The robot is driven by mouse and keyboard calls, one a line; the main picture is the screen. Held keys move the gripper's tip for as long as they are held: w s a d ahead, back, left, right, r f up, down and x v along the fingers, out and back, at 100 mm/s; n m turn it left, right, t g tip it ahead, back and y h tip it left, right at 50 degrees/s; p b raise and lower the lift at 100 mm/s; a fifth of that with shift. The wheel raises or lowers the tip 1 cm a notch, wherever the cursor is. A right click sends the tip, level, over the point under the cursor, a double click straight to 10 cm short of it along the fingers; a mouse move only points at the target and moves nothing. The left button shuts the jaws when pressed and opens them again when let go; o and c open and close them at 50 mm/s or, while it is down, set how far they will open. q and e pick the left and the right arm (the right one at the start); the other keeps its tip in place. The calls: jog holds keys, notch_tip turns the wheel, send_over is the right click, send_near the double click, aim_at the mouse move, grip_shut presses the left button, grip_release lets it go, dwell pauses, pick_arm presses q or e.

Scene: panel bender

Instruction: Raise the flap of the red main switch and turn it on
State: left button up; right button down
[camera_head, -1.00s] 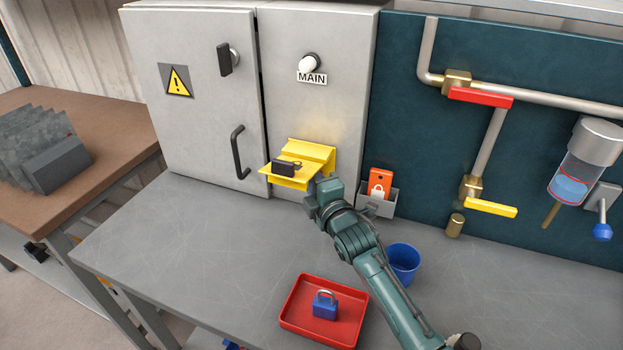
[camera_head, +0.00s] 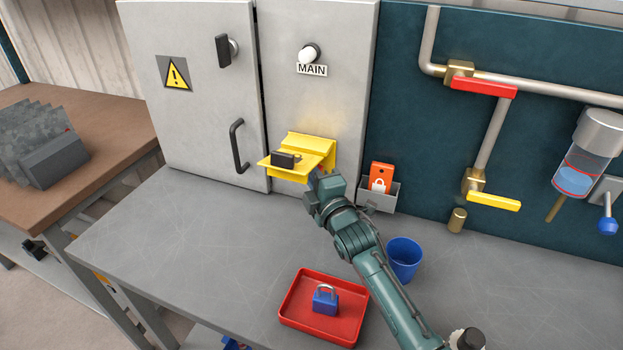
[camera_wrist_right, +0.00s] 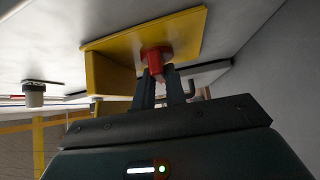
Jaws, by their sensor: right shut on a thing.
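The yellow main-switch housing (camera_head: 310,143) is on the grey cabinet below the MAIN label. Its yellow flap (camera_head: 285,176) stands out from the cabinet front, raised above the switch. A small dark block (camera_head: 283,160) shows on the flap. My right gripper (camera_wrist_right: 160,88) is shut on the knob. In the head view its fingertips are mostly hidden under the flap. My left gripper is not in view.
A red tray (camera_head: 290,318) with a blue padlock (camera_head: 325,300) and a blue cup (camera_head: 404,258) are on the bench near my right arm. A grey holder (camera_head: 383,197) with a red tag is right of the housing. The bench's left part is clear.

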pick_arm(q)
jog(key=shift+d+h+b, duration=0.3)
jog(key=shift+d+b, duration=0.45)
jog(key=shift+b, duration=0.35)
pick_arm(e)
jog(key=shift+f+m+t, duration=0.15)
jog(key=shift+m+t, duration=0.45)
jog(key=shift+m, duration=0.2)
jog(key=c, duration=1.4)
grip_release()
jog(key=shift+c, duration=0.2)
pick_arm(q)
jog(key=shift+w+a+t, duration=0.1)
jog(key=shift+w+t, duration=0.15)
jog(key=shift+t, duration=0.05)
